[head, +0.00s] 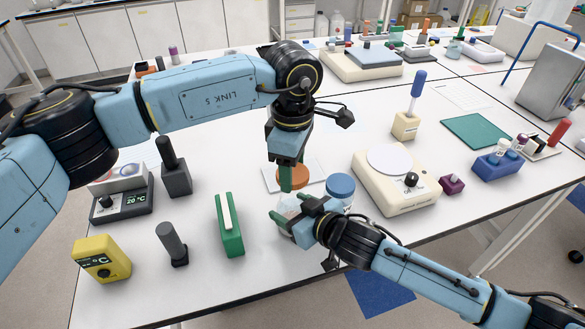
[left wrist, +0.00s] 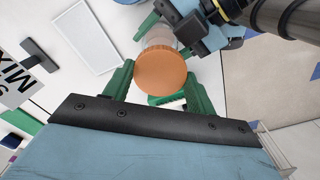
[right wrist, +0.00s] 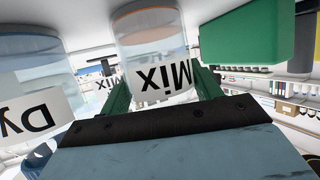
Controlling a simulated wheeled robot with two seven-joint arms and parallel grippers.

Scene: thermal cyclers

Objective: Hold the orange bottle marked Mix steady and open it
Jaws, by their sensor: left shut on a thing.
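The bottle marked Mix (right wrist: 160,75) is clear, with an orange cap (head: 292,176) that also shows in the left wrist view (left wrist: 162,70). My left gripper (head: 290,182) comes down from above and is shut on the cap, one finger on each side. My right gripper (head: 299,212) reaches in from the right, low down, with its fingers (right wrist: 160,85) on either side of the bottle's body. I cannot tell whether they press on it. The right hand hides part of the body in the head view, and whether the base touches the table is unclear.
A blue-capped bottle (head: 340,187) stands close to the right. A green block (head: 230,225) stands to the left. A balance-like device (head: 395,180) is farther right. The table's front edge is near my right arm. Bare tabletop lies around the green block.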

